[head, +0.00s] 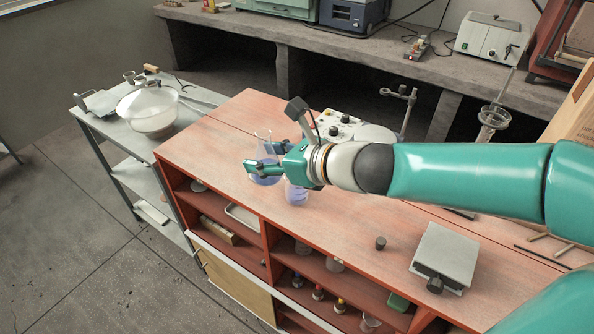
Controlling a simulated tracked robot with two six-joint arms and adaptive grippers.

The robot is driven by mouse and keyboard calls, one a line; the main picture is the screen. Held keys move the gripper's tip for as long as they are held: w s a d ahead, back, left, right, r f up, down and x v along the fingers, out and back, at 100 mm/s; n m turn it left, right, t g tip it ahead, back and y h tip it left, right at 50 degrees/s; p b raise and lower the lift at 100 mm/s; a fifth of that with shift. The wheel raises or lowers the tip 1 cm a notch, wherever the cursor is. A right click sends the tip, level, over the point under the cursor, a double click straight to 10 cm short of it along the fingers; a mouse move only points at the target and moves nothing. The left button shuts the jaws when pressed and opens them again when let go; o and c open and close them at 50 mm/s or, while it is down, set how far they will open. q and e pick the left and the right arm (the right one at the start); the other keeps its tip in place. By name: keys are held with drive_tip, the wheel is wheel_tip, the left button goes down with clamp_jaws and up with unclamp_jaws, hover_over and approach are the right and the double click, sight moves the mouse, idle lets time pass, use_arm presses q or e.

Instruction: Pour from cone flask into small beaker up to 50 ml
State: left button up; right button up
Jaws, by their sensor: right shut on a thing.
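The cone flask (263,147) is clear glass with blue liquid low in it. It looks upright near the front left of the red bench top. My right gripper (260,168) reaches in from the right and is shut on the flask. The small beaker (297,194) stands on the bench just right of the flask, partly hidden behind my gripper. It shows a bluish tint; I cannot tell how much liquid is in it. My left gripper is not in view.
A hotplate-like device (340,124) stands behind my right arm. A grey scale-like box (444,258) and a small dark stopper (380,243) sit toward the right. The bench top (340,222) is clear between beaker and stopper. A metal cart (110,130) stands left.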

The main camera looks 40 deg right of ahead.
idle(0.3)
wheel_tip(320, 180, down, 3)
drive_tip(key=b, duration=0.3)
drive_tip(key=shift+w+d+f+m+p, duration=0.1)
drive_tip(key=shift+d+f+m+p, duration=0.2)
drive_tip(key=shift+d+m+p, duration=0.15)
drive_tip(key=f+m+y+p, duration=0.1)
drive_tip(key=d+m+p, duration=0.1)
drive_tip(key=shift+w+d+f+g+y+p, duration=0.3)
drive_tip(key=shift+f+y+p, duration=0.1)
drive_tip(key=shift+f, duration=0.25)
drive_tip(key=shift+d+m, duration=0.1)
drive_tip(key=shift+m, duration=0.15)
drive_tip(key=shift+w+d+m+y+p, duration=0.1)
drive_tip(key=shift+d+m+y+p, duration=0.15)
drive_tip(key=shift+m+y+p, duration=0.5)
drive_tip(key=shift+w+d+m+y+p, duration=0.1)
drive_tip(key=shift+d+m+y+p, duration=0.2)
drive_tip(key=shift+p, duration=0.8)
